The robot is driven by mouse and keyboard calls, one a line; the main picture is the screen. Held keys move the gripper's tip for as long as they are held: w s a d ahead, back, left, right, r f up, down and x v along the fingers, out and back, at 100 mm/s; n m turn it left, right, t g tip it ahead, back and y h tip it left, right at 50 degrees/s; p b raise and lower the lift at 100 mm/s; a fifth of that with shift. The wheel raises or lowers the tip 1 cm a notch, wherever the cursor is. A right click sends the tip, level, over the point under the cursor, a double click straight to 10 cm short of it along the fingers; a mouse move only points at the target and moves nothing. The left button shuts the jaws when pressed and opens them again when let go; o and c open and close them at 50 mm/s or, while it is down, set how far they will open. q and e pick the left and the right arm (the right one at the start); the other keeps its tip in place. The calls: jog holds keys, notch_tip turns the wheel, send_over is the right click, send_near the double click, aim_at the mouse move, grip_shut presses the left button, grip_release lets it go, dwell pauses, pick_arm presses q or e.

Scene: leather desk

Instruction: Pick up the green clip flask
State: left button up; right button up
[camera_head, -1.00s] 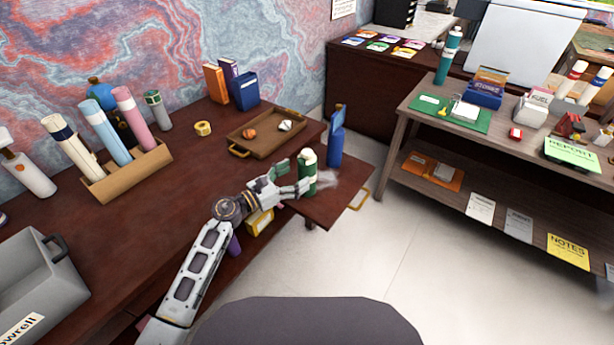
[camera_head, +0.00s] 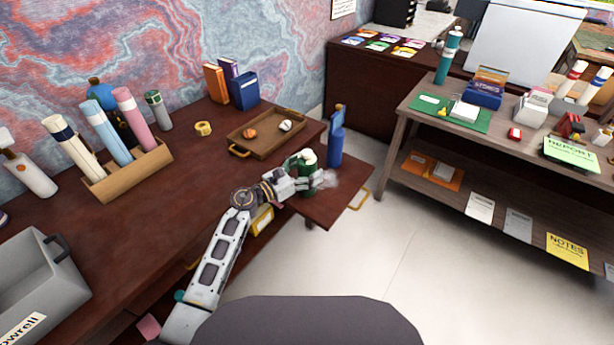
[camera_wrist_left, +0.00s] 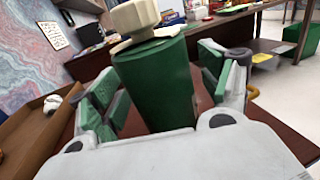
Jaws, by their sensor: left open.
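The green clip flask (camera_head: 308,160) stands upright near the right end of the dark red desk, with a cream cap on top. In the left wrist view the green flask (camera_wrist_left: 157,85) fills the middle, between the two fingers. My left gripper (camera_head: 312,178) is around the flask, partly hiding its body in the head view. Its green-padded fingers (camera_wrist_left: 160,95) are open on either side, with a visible gap at least on the right. The flask's base is hidden by my gripper. My right gripper is not in view.
A blue flask (camera_head: 336,140) stands just behind and right of the green one. A wooden tray (camera_head: 262,148) with small items lies to the left behind. A rack of tubes (camera_head: 130,172) and a grey bin (camera_head: 40,280) stand further left. The desk's right edge is close.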

aim_at(307, 152)
pick_arm(q)
jog(key=shift+c, duration=0.2)
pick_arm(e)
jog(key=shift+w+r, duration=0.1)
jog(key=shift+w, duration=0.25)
pick_arm(q)
jog(key=c, duration=1.2)
jog(key=shift+o, duration=0.2)
jog(key=shift+r, duration=0.15)
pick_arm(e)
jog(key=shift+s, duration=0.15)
pick_arm(q)
notch_tip(307, 152, up, 8)
jog(key=shift+p, duration=0.95)
jog(key=shift+r, duration=0.85)
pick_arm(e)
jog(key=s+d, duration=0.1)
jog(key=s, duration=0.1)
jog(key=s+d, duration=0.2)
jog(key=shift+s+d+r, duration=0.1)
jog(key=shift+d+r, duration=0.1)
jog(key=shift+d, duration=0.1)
